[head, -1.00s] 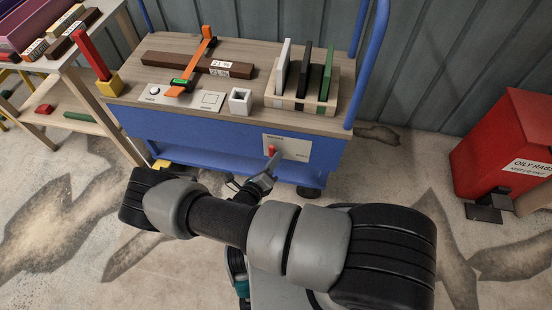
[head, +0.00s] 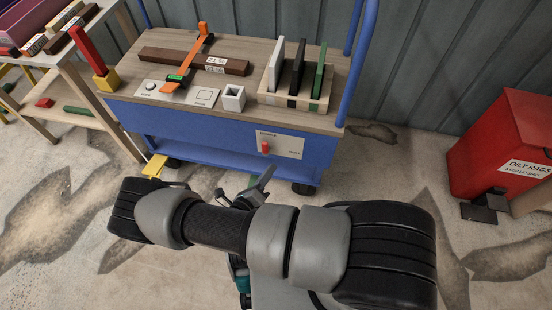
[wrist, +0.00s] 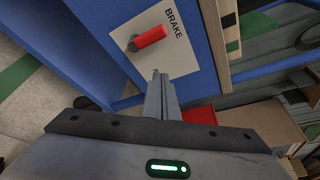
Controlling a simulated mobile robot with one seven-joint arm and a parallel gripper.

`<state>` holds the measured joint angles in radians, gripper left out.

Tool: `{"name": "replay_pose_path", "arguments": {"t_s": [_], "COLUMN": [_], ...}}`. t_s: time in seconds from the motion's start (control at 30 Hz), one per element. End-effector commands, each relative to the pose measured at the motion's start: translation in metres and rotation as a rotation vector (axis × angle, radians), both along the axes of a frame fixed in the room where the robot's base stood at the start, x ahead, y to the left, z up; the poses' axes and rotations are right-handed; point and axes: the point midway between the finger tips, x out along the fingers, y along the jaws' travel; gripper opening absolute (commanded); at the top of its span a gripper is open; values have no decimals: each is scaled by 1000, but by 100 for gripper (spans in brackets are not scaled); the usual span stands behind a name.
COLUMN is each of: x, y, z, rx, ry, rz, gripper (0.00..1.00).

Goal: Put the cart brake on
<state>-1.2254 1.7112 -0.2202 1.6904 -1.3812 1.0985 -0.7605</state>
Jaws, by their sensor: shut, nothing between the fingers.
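The blue cart (head: 215,140) has a pale plate (head: 288,147) on its front. A short red brake lever (head: 265,147) is at the left part of this plate. In the wrist view the plate (wrist: 185,60) reads BRAKE, and the red lever (wrist: 150,37) sticks out from a dark pivot beside the word. My gripper (head: 270,172) is shut and empty, below and in front of the plate. In the wrist view its shut fingers (wrist: 157,80) point towards the plate, apart from the lever. The lever's exact setting is hard to tell.
The cart top holds an orange clamp (head: 190,60), brown bars, a white square cup (head: 234,98) and a rack of panels (head: 300,100). A red bin (head: 500,135) stands to the right. A shelf table (head: 70,80) is at the left. Floor in front is clear.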

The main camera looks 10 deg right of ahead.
Motion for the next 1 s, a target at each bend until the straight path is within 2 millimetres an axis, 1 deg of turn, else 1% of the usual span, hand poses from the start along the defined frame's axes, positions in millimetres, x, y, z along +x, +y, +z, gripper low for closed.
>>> {"name": "replay_pose_path", "arguments": {"t_s": [0.03,0.1,0.3,0.87,0.97,1.0], "x": [-7,-15,-26,-26,-25,-23], "y": [6,12,19,19,20,21], "z": [1,0,0,0,4,10], "rx": [0,1,0,-1,16,38], "ry": [0,1,0,1,-7,-15], "rz": [1,1,-1,-2,-22,-46], "gripper": [0,0,0,0,0,0]}}
